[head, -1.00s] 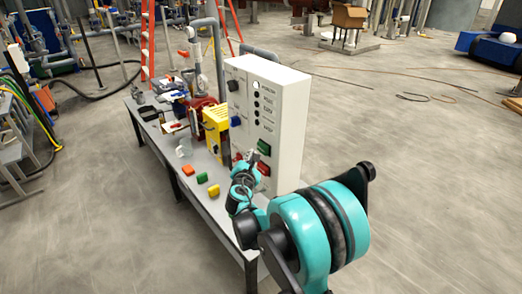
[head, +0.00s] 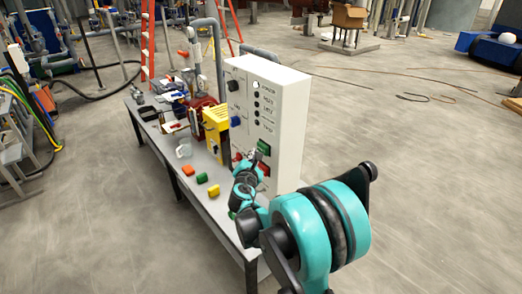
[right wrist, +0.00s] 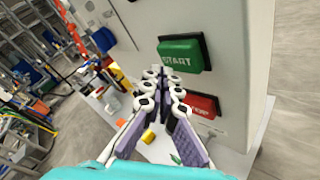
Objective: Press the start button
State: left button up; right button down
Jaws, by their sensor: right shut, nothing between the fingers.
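The green start button (head: 264,148) is on the front of the white control box (head: 290,125), above a red button (head: 263,168). In the right wrist view the green button (right wrist: 181,54) reads START, and the red button (right wrist: 200,104) sits below it. My right gripper (head: 257,157) is shut and empty in front of the box. In the right wrist view its fingertips (right wrist: 165,72) lie just below and left of the start button's lower edge. I cannot tell whether they touch it. My left gripper is not in view.
The box stands on a grey table (head: 215,207) with a yellow unit (head: 215,130) beside it. Small orange (head: 188,170), green (head: 202,178) and yellow (head: 214,191) pieces lie on the table. An orange ladder (head: 148,45) stands behind. The floor at right is open.

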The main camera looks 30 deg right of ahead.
jog(key=shift+d, duration=0.15)
dwell(0.5)
jog(key=shift+d, duration=0.3)
jog(key=shift+d, duration=0.6)
dwell(0.8)
jog(key=shift+a, duration=1.05)
jog(key=shift+s+a+b, duration=0.2)
jog(key=shift+a+b, duration=0.15)
jog(key=shift+a, duration=2.15)
